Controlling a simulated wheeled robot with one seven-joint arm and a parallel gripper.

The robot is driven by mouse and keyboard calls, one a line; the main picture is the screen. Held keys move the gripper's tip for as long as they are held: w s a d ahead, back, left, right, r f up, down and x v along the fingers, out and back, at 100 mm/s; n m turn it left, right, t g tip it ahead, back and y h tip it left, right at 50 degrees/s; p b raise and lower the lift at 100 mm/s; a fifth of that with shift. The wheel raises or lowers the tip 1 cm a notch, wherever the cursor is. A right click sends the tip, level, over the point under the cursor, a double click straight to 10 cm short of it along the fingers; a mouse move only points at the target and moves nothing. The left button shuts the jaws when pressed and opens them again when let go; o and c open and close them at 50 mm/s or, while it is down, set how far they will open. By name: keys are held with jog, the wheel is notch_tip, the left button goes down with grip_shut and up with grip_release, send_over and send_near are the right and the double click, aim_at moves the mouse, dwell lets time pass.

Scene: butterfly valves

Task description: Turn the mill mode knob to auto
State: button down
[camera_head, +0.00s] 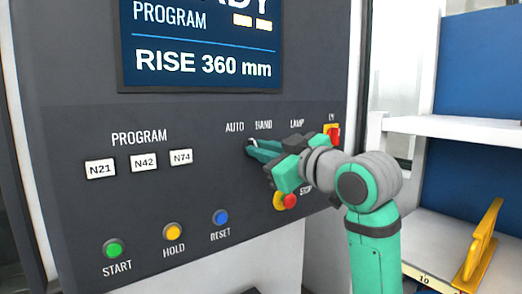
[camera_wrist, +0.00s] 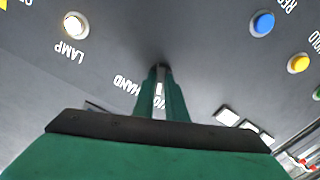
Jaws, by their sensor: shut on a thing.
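The dark mode knob (camera_head: 251,143) sits on the grey control panel (camera_head: 75,215), below the AUTO (camera_head: 235,127) and HAND (camera_head: 264,126) labels. Only a small part with a light mark shows; my fingers hide the rest. My gripper (camera_head: 256,149) reaches in from the right and is shut on the knob. In the wrist view, the green fingers of my gripper (camera_wrist: 160,72) stand close together against the panel. The HAND label (camera_wrist: 128,82) shows beside them, and the AUTO lettering is partly covered. I cannot tell exactly which way the knob points.
A lamp switch (camera_wrist: 76,24) and a red-and-yellow switch (camera_head: 332,134) are close to my arm. A red stop button (camera_head: 289,201) lies just below my gripper. Start (camera_head: 113,248), hold (camera_head: 173,232) and reset (camera_head: 221,217) buttons are lower left. White shelves (camera_head: 455,127) stand right.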

jog(key=shift+f+n, duration=0.1)
jog(key=shift+n, duration=0.4)
jog(key=shift+d, duration=0.1)
jog(key=c, duration=1.8)
grip_release()
jog(key=v, duration=1)
jog(key=shift+s, duration=0.25)
jog(key=shift+w+d, duration=0.1)
